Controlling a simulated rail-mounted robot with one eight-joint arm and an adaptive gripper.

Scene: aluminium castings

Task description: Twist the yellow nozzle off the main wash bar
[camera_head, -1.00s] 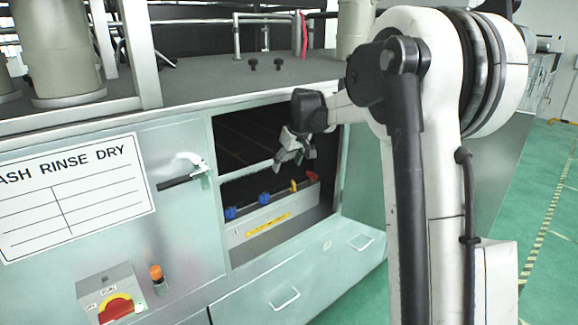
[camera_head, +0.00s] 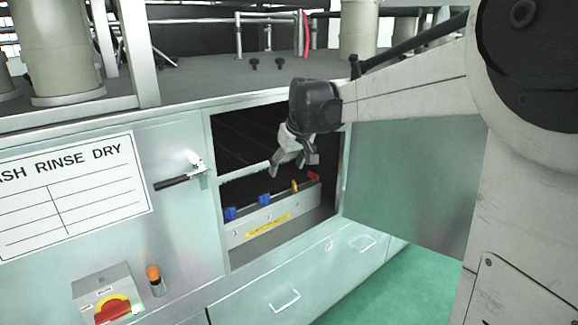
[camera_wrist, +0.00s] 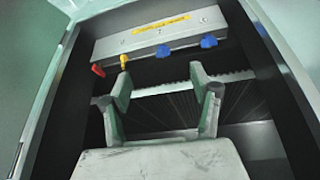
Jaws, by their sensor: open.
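The main wash bar (camera_head: 285,213) is a grey metal box-like bar inside the open cabinet bay; it also shows at the top of the wrist view (camera_wrist: 192,28). The small yellow nozzle (camera_head: 294,186) stands on its edge between a red nozzle (camera_head: 314,177) and a blue nozzle (camera_head: 264,199). In the wrist view the yellow nozzle (camera_wrist: 123,61) lies just beyond the tip of the left finger. My gripper (camera_head: 293,168) is open and empty in the bay's opening, apart from the nozzle. Both fingers (camera_wrist: 160,78) show in the wrist view.
A second blue nozzle (camera_head: 230,213) sits at the bar's left end. A toothed metal rail (camera_wrist: 180,86) crosses the bay near my fingers. The open door (camera_head: 410,185) stands to the right of the bay, and a handle (camera_head: 180,181) juts out to the left.

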